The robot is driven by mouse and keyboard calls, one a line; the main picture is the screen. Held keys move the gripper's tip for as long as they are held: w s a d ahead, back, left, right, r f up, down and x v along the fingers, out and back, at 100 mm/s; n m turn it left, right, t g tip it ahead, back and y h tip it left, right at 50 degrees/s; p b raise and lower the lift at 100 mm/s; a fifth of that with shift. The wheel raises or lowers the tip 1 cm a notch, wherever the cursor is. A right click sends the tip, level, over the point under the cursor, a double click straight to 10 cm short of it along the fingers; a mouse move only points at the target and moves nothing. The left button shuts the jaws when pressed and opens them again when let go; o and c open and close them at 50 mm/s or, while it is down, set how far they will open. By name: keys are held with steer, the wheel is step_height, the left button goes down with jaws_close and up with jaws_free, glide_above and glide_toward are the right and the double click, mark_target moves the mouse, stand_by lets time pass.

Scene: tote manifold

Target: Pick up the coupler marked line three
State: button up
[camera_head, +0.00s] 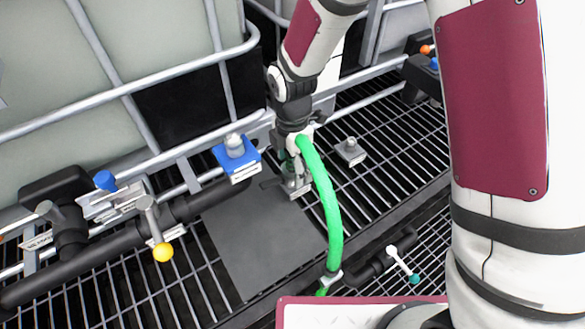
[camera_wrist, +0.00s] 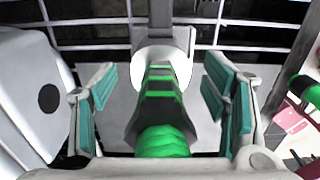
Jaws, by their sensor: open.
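The coupler (camera_wrist: 158,98) is a dark body with green bands, fixed to a bright green hose (camera_wrist: 163,139). In the wrist view it stands between the two teal-padded fingers of my gripper (camera_wrist: 160,86), with a visible gap on each side. Its far end meets a pale round part (camera_wrist: 163,56). No line number is readable. In the head view my gripper (camera_head: 293,183) points down over the coupler and mostly hides it. The green hose (camera_head: 327,205) curves down to the right from there.
A blue block with a grey knob (camera_head: 237,157) stands left of my gripper, and a grey knobbed block (camera_head: 350,151) stands right. A dark flat plate (camera_head: 262,235) lies on the grating. A black pipe with a yellow-ended valve handle (camera_head: 161,250) runs at left. Metal rails pass behind.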

steer(key=shift+f, duration=0.45)
steer(key=c, duration=1.5)
step_height(320, 180, up, 10)
steer(key=shift+r, duration=0.1)
